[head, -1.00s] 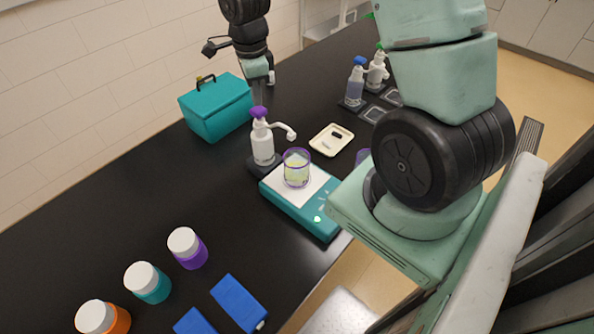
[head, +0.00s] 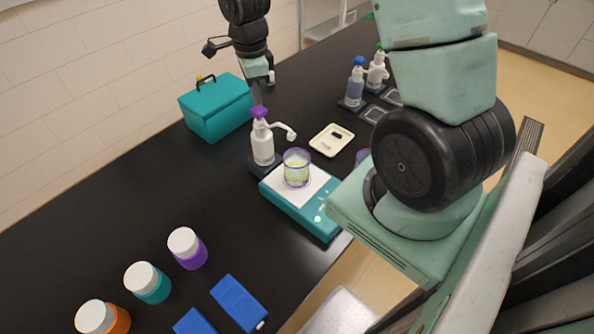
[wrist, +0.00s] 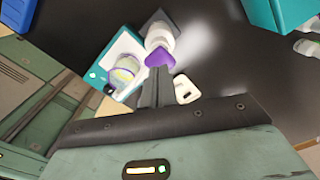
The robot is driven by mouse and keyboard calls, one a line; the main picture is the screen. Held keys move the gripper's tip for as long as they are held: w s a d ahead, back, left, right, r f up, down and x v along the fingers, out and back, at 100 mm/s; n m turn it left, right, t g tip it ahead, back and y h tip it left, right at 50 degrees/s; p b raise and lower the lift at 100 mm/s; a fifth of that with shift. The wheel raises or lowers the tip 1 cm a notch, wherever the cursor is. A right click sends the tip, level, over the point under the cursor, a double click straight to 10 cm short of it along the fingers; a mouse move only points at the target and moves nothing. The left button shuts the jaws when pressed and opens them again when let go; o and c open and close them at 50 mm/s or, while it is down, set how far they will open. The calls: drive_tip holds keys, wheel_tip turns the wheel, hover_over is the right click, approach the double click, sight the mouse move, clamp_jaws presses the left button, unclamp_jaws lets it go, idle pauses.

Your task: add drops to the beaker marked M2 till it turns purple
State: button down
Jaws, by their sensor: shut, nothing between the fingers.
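A white pump bottle with a purple top (head: 263,145) stands on a dark base, its spout pointing right toward a clear beaker with a purple rim (head: 297,170). The beaker holds pale yellow-green liquid and stands on a teal scale with a white plate (head: 318,187). No M2 mark is legible. My gripper (head: 258,100) is shut and empty, pointing down right at the bottle's purple top; I cannot tell whether it touches. In the wrist view, the closed fingers (wrist: 157,88) end at the purple top (wrist: 160,53), with the beaker (wrist: 124,70) to their left.
A cream tray (head: 322,146) lies right of the bottle. A teal box (head: 215,108) stands behind left. A blue-topped bottle (head: 355,85) and a green-topped one stand at the back. Lidded jars (head: 187,247) and blue blocks (head: 238,302) are in front. The left counter is clear.

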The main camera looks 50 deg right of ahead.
drive_tip(key=shift+f, duration=0.15)
idle(0.3)
drive_tip(key=shift+f+b, duration=1.2)
drive_tip(key=shift+f, duration=0.1)
drive_tip(key=shift+r+p, duration=1.1)
drive_tip(key=shift+r, duration=0.35)
wheel_tip(320, 180, up, 6)
drive_tip(key=p, duration=0.4)
drive_tip(key=shift+a, duration=0.1)
